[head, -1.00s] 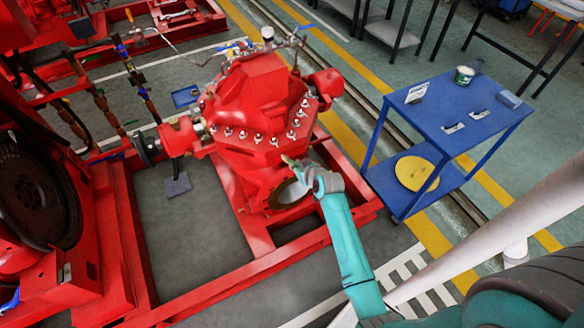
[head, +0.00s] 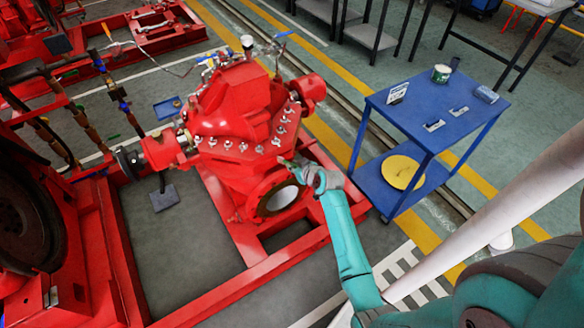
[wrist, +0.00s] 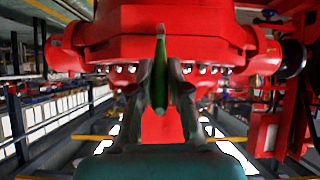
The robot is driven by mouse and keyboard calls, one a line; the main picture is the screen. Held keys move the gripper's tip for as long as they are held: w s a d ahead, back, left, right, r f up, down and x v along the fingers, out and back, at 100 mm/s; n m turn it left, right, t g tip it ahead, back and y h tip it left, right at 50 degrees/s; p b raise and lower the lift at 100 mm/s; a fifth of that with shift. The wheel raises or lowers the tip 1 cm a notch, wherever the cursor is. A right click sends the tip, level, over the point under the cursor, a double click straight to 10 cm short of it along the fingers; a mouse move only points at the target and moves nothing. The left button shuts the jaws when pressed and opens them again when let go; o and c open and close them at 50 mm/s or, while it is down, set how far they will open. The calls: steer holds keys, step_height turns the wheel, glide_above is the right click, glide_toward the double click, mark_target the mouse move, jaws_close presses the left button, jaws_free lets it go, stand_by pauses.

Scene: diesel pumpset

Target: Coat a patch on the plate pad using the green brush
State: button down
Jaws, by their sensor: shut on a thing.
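The green brush (wrist: 160,85) stands between the two fingers of my gripper (wrist: 160,68) in the wrist view. My gripper is shut on it, and its narrow end points up the picture toward the red pump casing. In the head view my gripper (head: 292,166) is in front of the casing, above and right of the round flange opening. The brush is too small there to make out well. Whether its tip touches the casing cannot be told. I cannot pick out the plate pad for certain.
The red pump (head: 240,115) with several bolts sits on a red frame (head: 250,287). A blue trolley (head: 425,105) stands to the right, with a tin (head: 441,74) on top and a yellow disc (head: 402,172) on its lower shelf. Grey floor lies between them.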

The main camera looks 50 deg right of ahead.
steer(key=w+a, duration=0.2)
steer(key=a, duration=0.5)
stand_by(1.9)
steer(key=s+a, duration=0.1)
steer(key=s, duration=0.4)
steer(key=shift+s+a, duration=0.35)
steer(key=shift+s, duration=0.05)
stand_by(0.5)
steer(key=s, duration=0.3)
steer(key=shift+a, duration=0.4)
steer(key=shift+w, duration=0.15)
stand_by(0.4)
